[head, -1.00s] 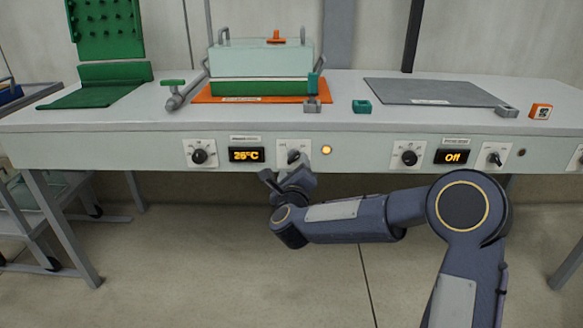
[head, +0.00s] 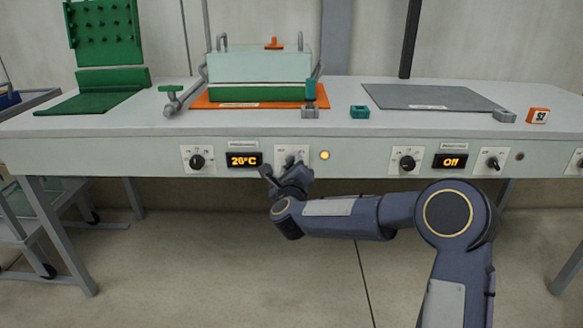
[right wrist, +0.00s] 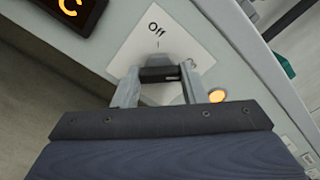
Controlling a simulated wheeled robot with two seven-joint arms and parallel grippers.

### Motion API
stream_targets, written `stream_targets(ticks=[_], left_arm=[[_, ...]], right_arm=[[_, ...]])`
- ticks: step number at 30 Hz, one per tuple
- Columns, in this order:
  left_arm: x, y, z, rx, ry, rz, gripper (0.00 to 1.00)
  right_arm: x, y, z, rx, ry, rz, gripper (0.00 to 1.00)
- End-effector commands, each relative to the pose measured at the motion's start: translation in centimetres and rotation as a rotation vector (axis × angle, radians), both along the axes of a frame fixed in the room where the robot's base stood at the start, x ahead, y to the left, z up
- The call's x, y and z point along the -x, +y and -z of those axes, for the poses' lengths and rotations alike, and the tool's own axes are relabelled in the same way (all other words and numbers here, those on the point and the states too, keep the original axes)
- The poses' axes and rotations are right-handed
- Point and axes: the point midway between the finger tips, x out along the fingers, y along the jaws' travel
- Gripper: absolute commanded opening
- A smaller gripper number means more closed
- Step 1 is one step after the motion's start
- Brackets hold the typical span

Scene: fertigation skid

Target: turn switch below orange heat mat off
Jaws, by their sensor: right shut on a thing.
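The orange heat mat (head: 203,102) lies on the bench top under a green and pale box. Below it, on the bench's front panel, is the switch plate (head: 283,151), beside a lit amber lamp (head: 325,155). My right gripper (head: 291,167) is at this plate and covers most of the knob in the head view. In the right wrist view its two fingers are closed around the dark switch knob (right wrist: 160,75). The word "Off" shows on the plate above the knob; the other marking is partly hidden by a finger. My left gripper is not in view.
A display reading 26°C (head: 243,160) and a dial (head: 197,162) are left of the switch. Right along the panel are another dial (head: 408,163), a display reading Off (head: 450,162) and another switch (head: 492,162). A grey mat (head: 430,97) lies above these.

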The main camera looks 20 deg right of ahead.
Motion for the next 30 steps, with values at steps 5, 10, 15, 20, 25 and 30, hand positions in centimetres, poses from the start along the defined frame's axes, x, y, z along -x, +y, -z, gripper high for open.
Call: stream_targets(ticks=[5, 10, 15, 20, 25, 30], left_arm=[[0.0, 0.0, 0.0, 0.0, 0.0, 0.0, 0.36], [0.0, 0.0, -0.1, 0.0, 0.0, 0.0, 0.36], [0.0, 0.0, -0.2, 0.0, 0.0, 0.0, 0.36], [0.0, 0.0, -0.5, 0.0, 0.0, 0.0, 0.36], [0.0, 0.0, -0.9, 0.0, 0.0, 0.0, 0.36], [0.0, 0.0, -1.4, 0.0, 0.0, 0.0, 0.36]], right_arm=[[0.0, 0.0, 0.0, 0.014, 0.004, -0.001, 0.15], [0.0, 0.1, 0.0, 0.069, 0.019, -0.001, 0.15], [0.0, 0.1, -0.1, 0.178, 0.05, -0.001, 0.15], [0.0, 0.1, -0.1, 0.314, 0.09, -0.002, 0.15], [0.0, 0.1, -0.1, 0.471, 0.135, -0.002, 0.15], [0.0, 0.1, -0.1, 0.627, 0.18, -0.002, 0.15]])
